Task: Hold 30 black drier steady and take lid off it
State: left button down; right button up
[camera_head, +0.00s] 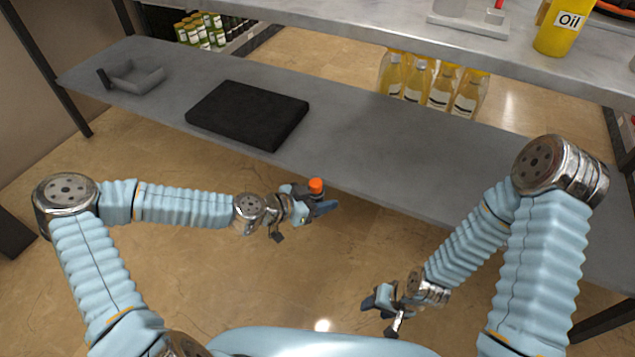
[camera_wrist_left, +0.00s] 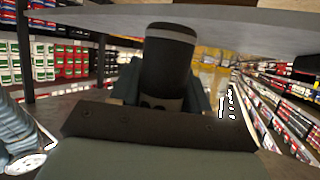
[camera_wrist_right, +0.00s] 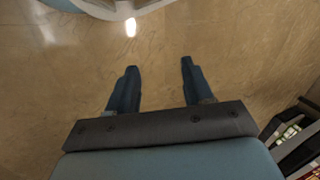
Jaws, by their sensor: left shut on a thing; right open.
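My left gripper (camera_head: 314,202) is shut on the black drier and holds it in the air by the front edge of the grey shelf. The drier has an orange lid (camera_head: 316,186) on its top in the head view; its body is mostly hidden there by the fingers. In the left wrist view the drier (camera_wrist_left: 168,60) is a dark cylinder between the fingers, with part of a light label showing; no orange shows there. My right gripper (camera_head: 382,310) is open and empty, lower and to the right, apart from the drier. Its spread fingers (camera_wrist_right: 159,68) show only floor between them.
The grey shelf (camera_head: 345,140) carries a black flat block (camera_head: 248,113) and a grey open holder (camera_head: 133,77). A higher shelf (camera_head: 350,28) holds a yellow oil container (camera_head: 560,28). Yellow bottles (camera_head: 430,85) stand behind. The space between my grippers is clear.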

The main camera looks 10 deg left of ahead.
jog(key=w+a+r, duration=0.3)
jog(key=w+r, duration=0.1)
jog(key=w, duration=0.3)
jog(key=w+a+r+m, duration=0.1)
jog(key=w+a+r, duration=0.1)
jog(key=w+r, duration=0.35)
jog(key=w+a+r, duration=0.2)
jog(key=w+a, duration=0.1)
jog(key=w, duration=0.5)
notch_tip(320, 180, up, 22)
jog(key=m+h, duration=0.4)
jog(key=m, duration=0.1)
send_over(315, 182)
jog(key=shift+w+d+g, duration=0.15)
jog(key=shift+g, duration=0.25)
jog(key=shift+r+m, duration=0.2)
jog(key=shift+m, duration=0.1)
jog(key=f, duration=0.7)
jog(key=shift+s+f, duration=0.2)
jog(key=shift+f, duration=0.15)
jog(key=shift+c, duration=0.4)
grip_shut()
jog(key=shift+o, duration=0.8)
grip_release()
